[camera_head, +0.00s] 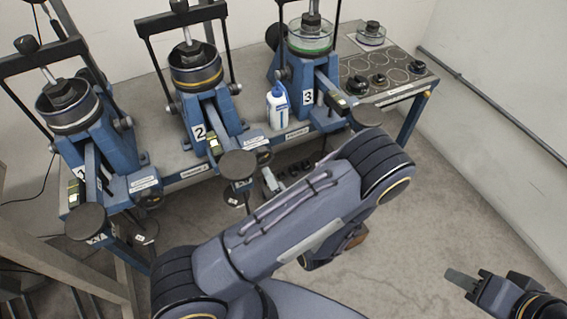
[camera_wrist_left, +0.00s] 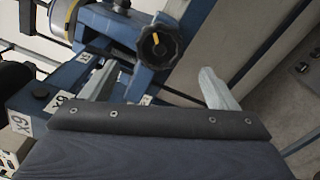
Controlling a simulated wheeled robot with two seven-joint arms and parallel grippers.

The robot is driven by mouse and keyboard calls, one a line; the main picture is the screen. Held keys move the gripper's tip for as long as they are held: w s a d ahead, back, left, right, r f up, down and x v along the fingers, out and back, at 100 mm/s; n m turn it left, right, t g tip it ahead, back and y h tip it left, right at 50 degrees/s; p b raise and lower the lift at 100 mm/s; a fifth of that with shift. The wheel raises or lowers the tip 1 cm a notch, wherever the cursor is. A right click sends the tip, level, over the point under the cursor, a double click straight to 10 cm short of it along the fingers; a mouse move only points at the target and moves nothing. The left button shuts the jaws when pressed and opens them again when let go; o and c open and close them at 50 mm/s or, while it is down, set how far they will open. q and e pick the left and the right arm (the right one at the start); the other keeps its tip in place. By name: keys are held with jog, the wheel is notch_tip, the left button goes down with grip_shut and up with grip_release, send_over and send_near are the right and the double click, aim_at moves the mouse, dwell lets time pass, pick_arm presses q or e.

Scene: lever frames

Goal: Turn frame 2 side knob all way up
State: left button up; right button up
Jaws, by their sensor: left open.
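Frame 2 (camera_head: 213,110) is the middle of three blue lever frames, marked with a white label "2". Its side knob cannot be made out in the head view. In the left wrist view a black lobed knob (camera_wrist_left: 160,42) with a yellow mark sits on a blue frame; which frame cannot be read. My left gripper (camera_wrist_left: 157,80) is open and empty, its fingers apart, with the knob beyond the gap between them and no contact visible. It is hidden in the head view. My right gripper (camera_head: 462,281) is at the lower right, far from the frames; its opening is unclear.
Frame 1 (camera_head: 95,150) stands left of frame 2 and frame 3 (camera_head: 307,85) right. A white-and-blue bottle (camera_head: 278,108) stands between frames 2 and 3. Levers with black round ends project forward. A dark panel with several knobs (camera_head: 400,78) is at the right. The floor at right is clear.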

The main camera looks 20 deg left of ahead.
aim_at(263, 160)
pick_arm(q)
jog(key=x, duration=0.9)
jog(key=shift+a, duration=0.1)
jog(key=shift+w+a, duration=0.2)
jog(key=shift+w, duration=0.05)
jog(key=shift+c, duration=0.5)
jog(key=c, duration=1.2)
